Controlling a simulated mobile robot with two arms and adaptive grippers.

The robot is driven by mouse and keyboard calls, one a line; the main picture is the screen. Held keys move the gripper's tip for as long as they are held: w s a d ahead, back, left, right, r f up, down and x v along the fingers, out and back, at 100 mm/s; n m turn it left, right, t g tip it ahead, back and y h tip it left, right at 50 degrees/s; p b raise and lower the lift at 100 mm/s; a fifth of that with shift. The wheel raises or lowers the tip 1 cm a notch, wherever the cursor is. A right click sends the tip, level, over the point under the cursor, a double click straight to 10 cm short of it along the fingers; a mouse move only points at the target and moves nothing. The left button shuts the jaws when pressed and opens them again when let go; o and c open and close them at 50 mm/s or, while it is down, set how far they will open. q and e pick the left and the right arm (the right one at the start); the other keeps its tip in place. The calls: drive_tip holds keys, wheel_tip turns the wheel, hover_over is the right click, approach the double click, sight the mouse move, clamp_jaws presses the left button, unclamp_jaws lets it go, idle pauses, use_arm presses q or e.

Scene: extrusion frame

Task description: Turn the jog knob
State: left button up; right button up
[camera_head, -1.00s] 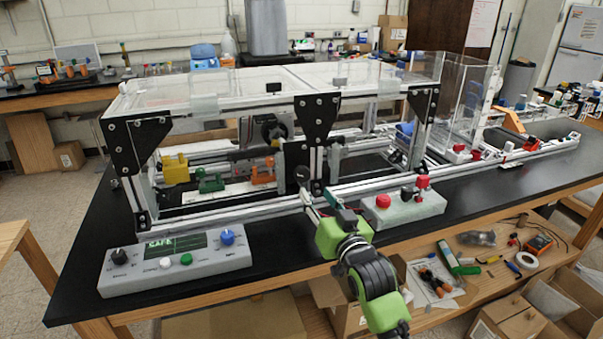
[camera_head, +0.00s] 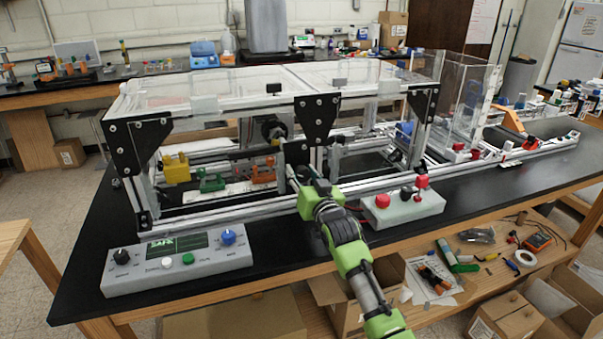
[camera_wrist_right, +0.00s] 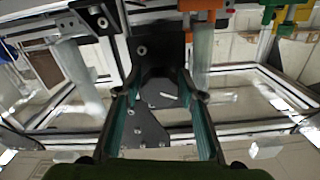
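A dark faceted knob (camera_wrist_right: 158,90) with a white mark shows in the right wrist view, on a black bracket of the extrusion frame (camera_head: 232,215); I take it as the jog knob. My right gripper (camera_head: 292,173) reaches the middle post of the frame in the head view and hides the knob there. In the right wrist view its two teal-lined fingers (camera_wrist_right: 164,97) are spread, one to each side of the knob. I cannot tell whether they touch it. My left gripper is not in view.
A control panel (camera_head: 203,262) with a blue knob (camera_head: 228,237) and a black knob (camera_head: 121,257) stands front left. A grey box (camera_head: 405,211) with a red button (camera_head: 383,201) stands right of my arm. Yellow (camera_head: 176,168), green (camera_head: 212,181) and orange (camera_head: 263,171) blocks sit inside the frame.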

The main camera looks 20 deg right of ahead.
drive_tip(key=c, duration=0.8)
drive_tip(key=shift+c, duration=0.2)
drive_tip(key=n+p, duration=0.1)
drive_tip(key=n, duration=0.3)
drive_tip(key=shift+p, duration=0.3)
drive_tip(key=n, duration=0.5)
drive_tip(key=shift+n+p, duration=0.4)
